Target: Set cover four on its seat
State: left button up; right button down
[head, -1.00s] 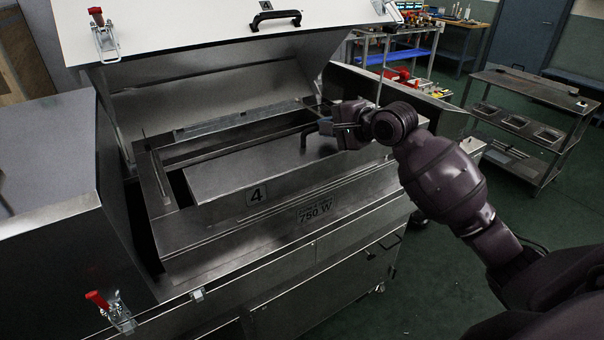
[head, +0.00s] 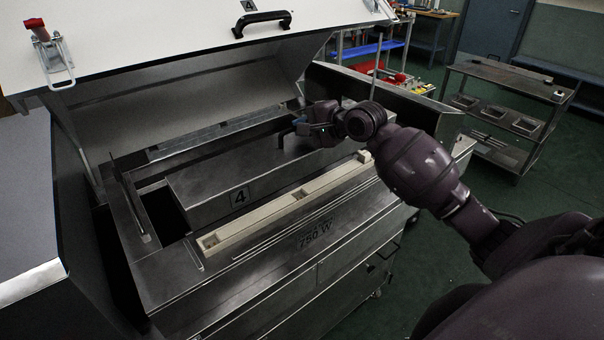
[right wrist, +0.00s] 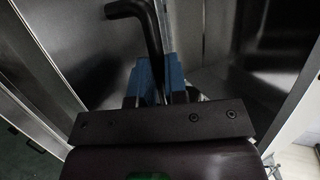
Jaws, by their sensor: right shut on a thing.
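Cover four (head: 225,174) is a grey metal box-like cover with a "4" plate on its front face. It lies over the dryer's open bay (head: 160,207), with a dark gap showing at its left end. My right gripper (head: 301,127) is shut on the cover's dark bent handle (head: 281,140). In the right wrist view, the blue fingers (right wrist: 160,80) close around the handle (right wrist: 148,28). A cream bar (head: 270,211) with square recesses lies in front of the cover, uncovered. I cannot tell whether the cover touches its seat. My left gripper is out of view.
The dryer's white hood (head: 160,40) stands raised behind the bay, with a black handle (head: 262,22) and a red-tipped latch (head: 40,32). The front ledge (head: 290,245) reads "750 W". A metal cart (head: 510,105) stands at the right on green floor.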

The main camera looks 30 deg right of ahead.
notch_tip(320, 180, down, 13)
jog(key=shift+b, duration=0.35)
jog(key=shift+w+f, duration=0.1)
jog(key=shift+f, duration=0.2)
jog(key=c, duration=1.1)
grip_release()
jog(key=shift+c, duration=0.2)
jog(key=v, duration=1.2)
jog(key=s+a+f+n+h, duration=0.1)
jog(key=s+a+f+n, duration=0.2)
jog(key=f, duration=0.4)
jog(key=s+a+f+n+h, duration=0.1)
jog(key=s+a+f+n, duration=0.15)
jog(key=s+f, duration=0.35)
jog(key=s+a+f+n+h, duration=0.3)
jog(key=s+a+f+n, duration=0.6)
jog(key=s+f+n, duration=0.1)
jog(key=shift+f+g, duration=0.15)
jog(key=shift+g, duration=0.25)
